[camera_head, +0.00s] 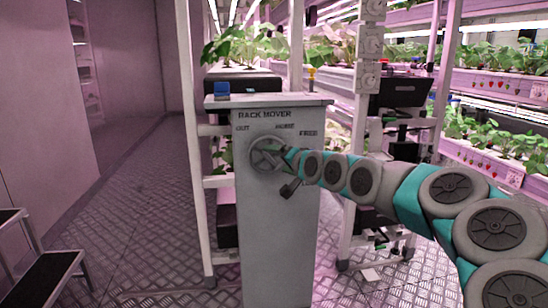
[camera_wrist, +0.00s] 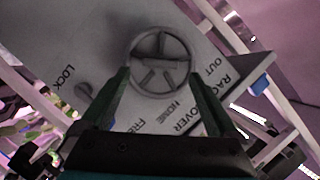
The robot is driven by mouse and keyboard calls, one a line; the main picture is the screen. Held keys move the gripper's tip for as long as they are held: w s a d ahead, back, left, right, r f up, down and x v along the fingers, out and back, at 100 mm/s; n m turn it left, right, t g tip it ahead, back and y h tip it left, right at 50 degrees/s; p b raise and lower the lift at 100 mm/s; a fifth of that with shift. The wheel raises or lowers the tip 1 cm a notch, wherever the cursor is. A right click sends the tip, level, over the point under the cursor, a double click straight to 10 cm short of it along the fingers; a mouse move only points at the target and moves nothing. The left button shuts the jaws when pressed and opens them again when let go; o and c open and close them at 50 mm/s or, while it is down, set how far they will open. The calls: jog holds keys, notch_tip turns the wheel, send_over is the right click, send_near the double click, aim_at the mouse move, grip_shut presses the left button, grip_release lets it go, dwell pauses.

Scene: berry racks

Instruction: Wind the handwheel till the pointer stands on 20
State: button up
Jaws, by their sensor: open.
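A grey spoked handwheel (camera_head: 262,153) is on the upper front of the grey cabinet marked RACK MOVER (camera_head: 277,225). In the wrist view the handwheel (camera_wrist: 158,66) is straight ahead, beyond the fingertips. My gripper (camera_head: 287,157) is at the wheel's right side in the head view. In the wrist view my gripper (camera_wrist: 158,76) has its fingers apart, one towards each side of the wheel. Whether they touch the rim I cannot tell. The panel reads OUT, HOME and FREE, with LOCK in the wrist view. I can make out no pointer or number 20.
A small grey knob or lever (camera_wrist: 83,90) is near LOCK. Plant racks (camera_head: 490,85) stand behind and right. A step stool (camera_head: 45,275) is at left; the aisle floor (camera_head: 130,205) is clear.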

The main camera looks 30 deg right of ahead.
aim_at(271, 159)
jog(key=shift+p+x, duration=0.3)
jog(key=shift+x, duration=2.15)
jog(key=c, duration=1.4)
